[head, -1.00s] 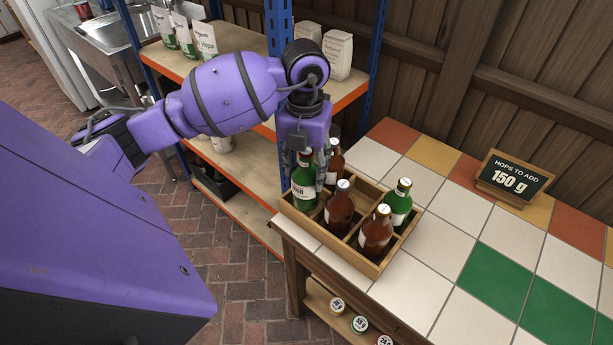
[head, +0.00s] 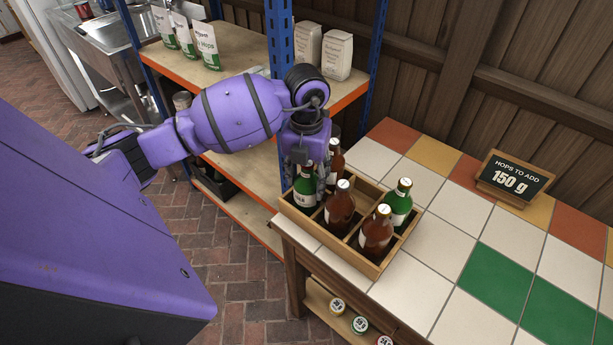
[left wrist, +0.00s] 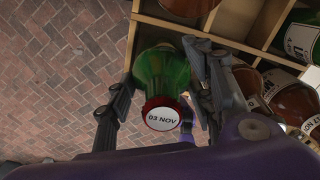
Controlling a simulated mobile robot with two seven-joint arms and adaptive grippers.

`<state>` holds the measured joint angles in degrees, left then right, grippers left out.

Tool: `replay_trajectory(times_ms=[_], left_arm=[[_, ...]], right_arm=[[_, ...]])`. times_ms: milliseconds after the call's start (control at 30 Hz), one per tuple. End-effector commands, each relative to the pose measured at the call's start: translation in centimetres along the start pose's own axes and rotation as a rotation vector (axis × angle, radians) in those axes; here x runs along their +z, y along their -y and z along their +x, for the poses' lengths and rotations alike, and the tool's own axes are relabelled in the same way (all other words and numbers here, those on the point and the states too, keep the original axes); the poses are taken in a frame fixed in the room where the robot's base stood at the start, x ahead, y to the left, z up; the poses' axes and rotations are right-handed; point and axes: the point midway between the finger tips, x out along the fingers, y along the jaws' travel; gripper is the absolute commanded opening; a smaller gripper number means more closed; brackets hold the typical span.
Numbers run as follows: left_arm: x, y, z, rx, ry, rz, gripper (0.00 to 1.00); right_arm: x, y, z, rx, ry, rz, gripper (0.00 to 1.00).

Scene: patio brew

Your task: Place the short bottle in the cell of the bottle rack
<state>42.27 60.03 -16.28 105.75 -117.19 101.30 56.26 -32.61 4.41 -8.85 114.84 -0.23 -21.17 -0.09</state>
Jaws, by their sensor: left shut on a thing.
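The short green bottle (head: 304,190) has a pale label and stands upright at the left end of the wooden bottle rack (head: 336,247). Its lower part is hidden behind the rack wall and appears to be inside the left corner cell; I cannot see its base. My left gripper (head: 312,172) points down and is shut around the bottle's upper part. My right gripper is not in view.
Brown bottles (head: 340,208) and another green bottle (head: 398,203) fill other cells close to my left gripper. The rack sits at the tiled counter's (head: 440,250) left edge. A shelf unit (head: 235,190) stands behind my left arm. The counter's right side is mostly clear, with a sign (head: 513,180).

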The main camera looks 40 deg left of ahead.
Motion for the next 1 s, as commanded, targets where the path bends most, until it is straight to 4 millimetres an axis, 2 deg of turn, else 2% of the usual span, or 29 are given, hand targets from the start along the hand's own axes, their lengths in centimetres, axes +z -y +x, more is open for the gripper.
replay_trajectory(times_ms=[33,167,433,567,667,1000], left_arm=[[0.0,0.0,0.1,0.000,-0.001,0.000,0.51],[0.0,0.0,0.1,0.000,-0.001,0.000,0.68],[0.0,0.0,0.1,0.000,-0.001,0.000,0.68],[0.1,0.0,-0.6,0.000,0.002,0.000,0.68],[0.1,0.0,-1.9,-0.001,0.003,0.001,0.68],[0.1,0.0,-9.1,0.000,0.003,0.001,0.68]], right_arm=[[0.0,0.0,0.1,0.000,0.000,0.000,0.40],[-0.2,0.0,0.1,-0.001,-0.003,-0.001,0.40],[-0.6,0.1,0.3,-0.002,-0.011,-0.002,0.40],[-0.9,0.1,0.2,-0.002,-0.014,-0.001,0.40],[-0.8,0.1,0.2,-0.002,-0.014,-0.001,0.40],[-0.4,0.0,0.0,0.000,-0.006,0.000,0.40]])
